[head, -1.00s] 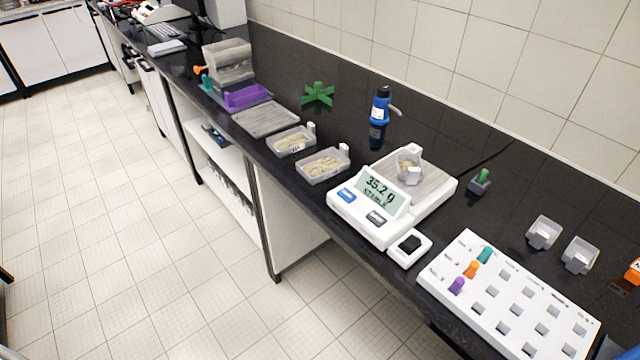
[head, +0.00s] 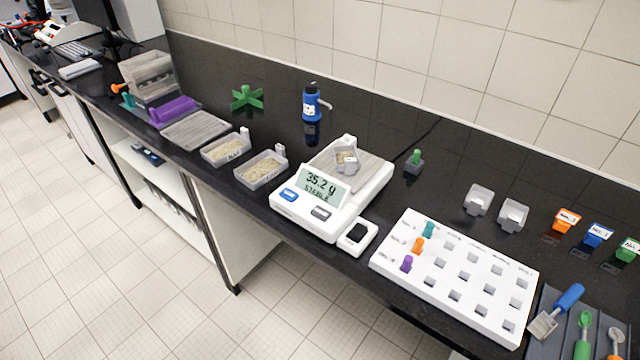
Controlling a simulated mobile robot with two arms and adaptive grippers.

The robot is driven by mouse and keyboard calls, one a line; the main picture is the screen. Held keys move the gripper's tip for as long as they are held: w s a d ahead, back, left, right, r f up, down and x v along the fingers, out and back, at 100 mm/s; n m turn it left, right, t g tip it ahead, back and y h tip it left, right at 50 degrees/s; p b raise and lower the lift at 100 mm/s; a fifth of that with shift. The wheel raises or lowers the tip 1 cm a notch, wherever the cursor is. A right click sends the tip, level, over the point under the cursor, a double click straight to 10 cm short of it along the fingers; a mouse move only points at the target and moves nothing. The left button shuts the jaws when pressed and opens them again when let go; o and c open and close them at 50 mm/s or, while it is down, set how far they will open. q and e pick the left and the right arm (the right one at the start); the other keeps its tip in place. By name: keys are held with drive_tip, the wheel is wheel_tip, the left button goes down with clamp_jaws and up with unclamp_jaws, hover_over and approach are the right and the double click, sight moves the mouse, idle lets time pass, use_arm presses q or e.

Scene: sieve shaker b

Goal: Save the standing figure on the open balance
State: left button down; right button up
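The open balance (head: 374,188) stands on the black bench in the middle of the head view. Its display (head: 320,187) reads 35.2 g, with a smaller line below that I cannot read surely. A small grey cup (head: 346,159) with pale material sits on its pan. A blue button (head: 288,195) and a grey button (head: 321,213) are on the balance's front. A small white unit with a black square key (head: 357,232) sits at its front right corner. Neither of my grippers is in view.
Two trays of grains (head: 262,170) stand left of the balance. A white peg board (head: 455,272) with several holes and three coloured pegs lies to the right. Empty cups (head: 478,200), coloured labelled blocks (head: 598,235) and a dark tool tray (head: 562,335) are further right. A blue bottle (head: 311,104) stands behind.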

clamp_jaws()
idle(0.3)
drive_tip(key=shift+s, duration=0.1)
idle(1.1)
